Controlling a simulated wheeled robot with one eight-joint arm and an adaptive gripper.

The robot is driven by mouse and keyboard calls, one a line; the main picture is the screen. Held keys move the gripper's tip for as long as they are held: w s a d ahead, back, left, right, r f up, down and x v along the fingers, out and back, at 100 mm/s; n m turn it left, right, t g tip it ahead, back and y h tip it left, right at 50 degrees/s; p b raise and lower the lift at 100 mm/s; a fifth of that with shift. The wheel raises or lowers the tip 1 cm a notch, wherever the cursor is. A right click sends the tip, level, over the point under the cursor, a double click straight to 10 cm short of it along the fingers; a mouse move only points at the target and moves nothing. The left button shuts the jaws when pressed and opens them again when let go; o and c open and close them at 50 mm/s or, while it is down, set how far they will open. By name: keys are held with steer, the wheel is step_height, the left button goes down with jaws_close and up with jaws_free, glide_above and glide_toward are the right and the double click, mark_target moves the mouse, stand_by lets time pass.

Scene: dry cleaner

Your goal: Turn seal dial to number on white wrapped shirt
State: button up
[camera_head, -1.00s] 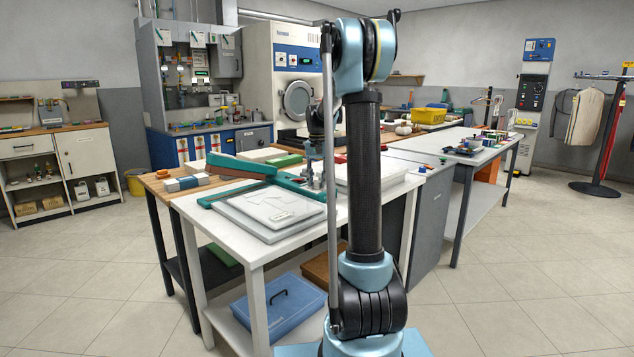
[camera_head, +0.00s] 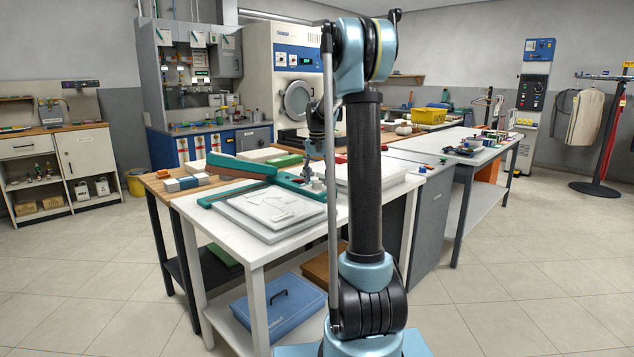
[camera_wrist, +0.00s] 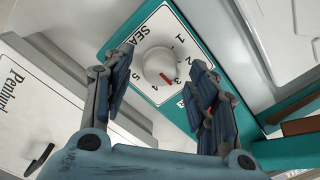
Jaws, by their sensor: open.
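The seal dial (camera_wrist: 158,66) is a round white knob with a red pointer on a white face, set in a teal panel marked "SEA..." in the wrist view. Numbers 1 to 5 ring it; the pointer faces the lower right, near 3 and 4. My gripper (camera_wrist: 163,62) is open, its blue-grey fingers on either side of the dial in the picture; I cannot tell whether they touch it.
A white table (camera_head: 240,240) bears the sealer, shirt and a teal bar (camera_head: 242,166). A white panel with dark lettering (camera_wrist: 20,95) lies left in the wrist view. Another white table (camera_head: 455,162) with small items stands at right.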

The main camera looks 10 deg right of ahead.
step_height(320, 180, up, 11)
stand_by(0.4)
steer(key=s+f+n+t, duration=0.1)
steer(key=s+f, duration=0.2)
steer(key=s, duration=1)
steer(key=s+f+n, duration=0.1)
steer(key=s+f, duration=0.2)
steer(key=s, duration=1)
steer(key=s+f+n+t, duration=0.1)
steer(key=s+f+n, duration=0.1)
steer(key=s+f, duration=1.6)
steer(key=shift+s, duration=0.2)
steer(key=shift+d, duration=0.1)
steer(key=shift+w+f, duration=0.15)
steer(key=shift+w, duration=0.3)
